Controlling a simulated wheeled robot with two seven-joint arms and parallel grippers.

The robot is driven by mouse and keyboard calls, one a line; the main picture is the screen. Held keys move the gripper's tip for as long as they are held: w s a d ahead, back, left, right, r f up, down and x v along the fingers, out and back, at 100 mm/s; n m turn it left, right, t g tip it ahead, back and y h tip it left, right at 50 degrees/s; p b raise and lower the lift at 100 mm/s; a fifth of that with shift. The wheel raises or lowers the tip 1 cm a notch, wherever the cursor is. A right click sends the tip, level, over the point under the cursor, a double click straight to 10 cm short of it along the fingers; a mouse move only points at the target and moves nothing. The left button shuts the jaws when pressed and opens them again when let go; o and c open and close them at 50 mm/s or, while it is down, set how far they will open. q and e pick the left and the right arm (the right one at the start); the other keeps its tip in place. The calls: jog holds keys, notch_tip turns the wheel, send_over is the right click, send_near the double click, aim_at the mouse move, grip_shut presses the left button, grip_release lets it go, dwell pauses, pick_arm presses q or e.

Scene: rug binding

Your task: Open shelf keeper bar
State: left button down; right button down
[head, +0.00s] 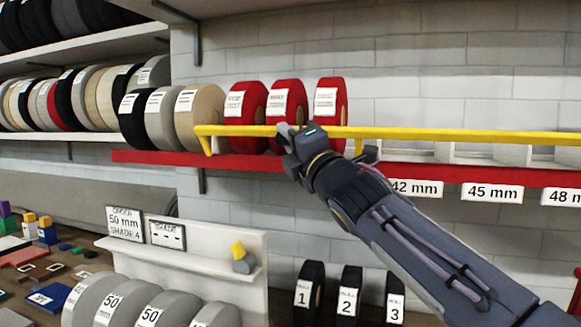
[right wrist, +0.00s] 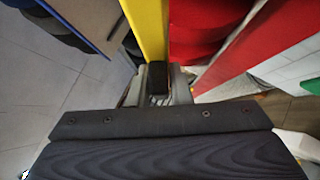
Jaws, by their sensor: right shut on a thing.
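The yellow keeper bar (head: 440,134) runs across the front of the red shelf (head: 240,162), in front of the rolls. Its left end bends down to the shelf. My right gripper (head: 288,133) is shut on the bar in front of the red rolls (head: 330,105). In the right wrist view the yellow bar (right wrist: 148,30) runs up from my gripper's fingers (right wrist: 158,78), with red rolls (right wrist: 195,25) beside it. My gripper hides a short part of the bar. My left gripper is not in view.
Black, grey and tan rolls (head: 200,115) stand left of the red ones. Size labels (head: 492,192) hang below the shelf at right. A white stand (head: 190,262) holds order cards. Numbered black rolls (head: 350,292) and grey rolls (head: 95,300) stand below.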

jog(key=shift+s+a+f+n+g+y+b, duration=0.15)
jog(key=shift+f+n+g+y+b, duration=0.7)
jog(key=shift+n+y+b, duration=1.3)
jog(key=shift+s+f+n+g+y+b, duration=0.3)
jog(key=shift+f+n+g+y+b, duration=0.8)
jog(key=shift+n, duration=1.6)
jog(key=shift+s+a+f+n+g+y+b, duration=0.15)
jog(key=shift+f+n+g+y+b, duration=0.4)
jog(key=shift+n+y+b, duration=1.7)
jog(key=shift+d+n, duration=0.1)
jog(key=shift+n, duration=0.4)
jog(key=c, duration=1.4)
grip_release()
jog(key=shift+r, duration=0.1)
